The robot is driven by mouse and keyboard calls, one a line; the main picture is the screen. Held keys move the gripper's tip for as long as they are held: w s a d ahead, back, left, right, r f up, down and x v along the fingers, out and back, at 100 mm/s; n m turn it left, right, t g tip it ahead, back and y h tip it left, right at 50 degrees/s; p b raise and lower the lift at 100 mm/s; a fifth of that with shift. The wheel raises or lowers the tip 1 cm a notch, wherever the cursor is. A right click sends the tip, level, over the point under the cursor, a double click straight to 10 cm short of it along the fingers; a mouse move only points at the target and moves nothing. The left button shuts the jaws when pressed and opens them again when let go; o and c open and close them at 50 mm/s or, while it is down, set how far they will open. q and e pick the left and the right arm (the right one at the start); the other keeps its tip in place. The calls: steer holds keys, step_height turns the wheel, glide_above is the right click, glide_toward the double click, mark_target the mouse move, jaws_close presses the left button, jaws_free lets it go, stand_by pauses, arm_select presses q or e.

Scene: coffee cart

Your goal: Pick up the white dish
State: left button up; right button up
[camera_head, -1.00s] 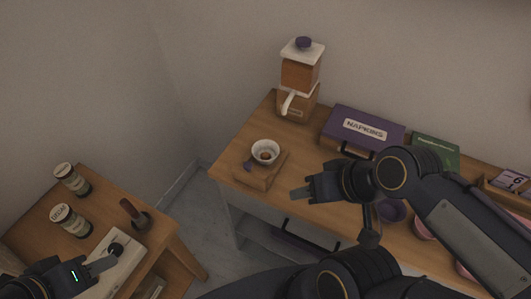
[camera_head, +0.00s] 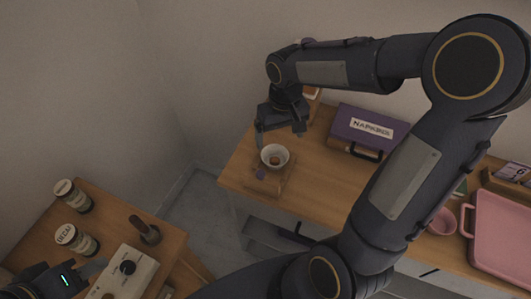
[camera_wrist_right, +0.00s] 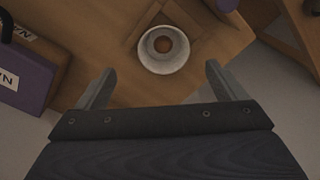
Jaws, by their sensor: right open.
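The white dish (camera_head: 275,157) is a small round bowl with something brown inside. My right gripper (camera_head: 280,138) points down above and slightly behind the dish. Its two fingers are spread in the right wrist view (camera_wrist_right: 160,70) with nothing between them. My left gripper (camera_head: 92,270) is at the lower left, by a white box with a black knob (camera_head: 125,272); its jaw gap is unclear.
A dispenser behind is mostly hidden by my right arm. Labelled jars (camera_head: 75,238) stand on the left table. A floor gap separates the tables.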

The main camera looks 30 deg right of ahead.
mark_target(275, 161)
steer(key=f, duration=0.6)
steer(key=w+f+p, duration=0.1)
steer(key=f, duration=0.1)
steer(key=shift+a+f, duration=0.35)
steer(key=shift+f, duration=0.05)
steer(key=c, duration=1.1)
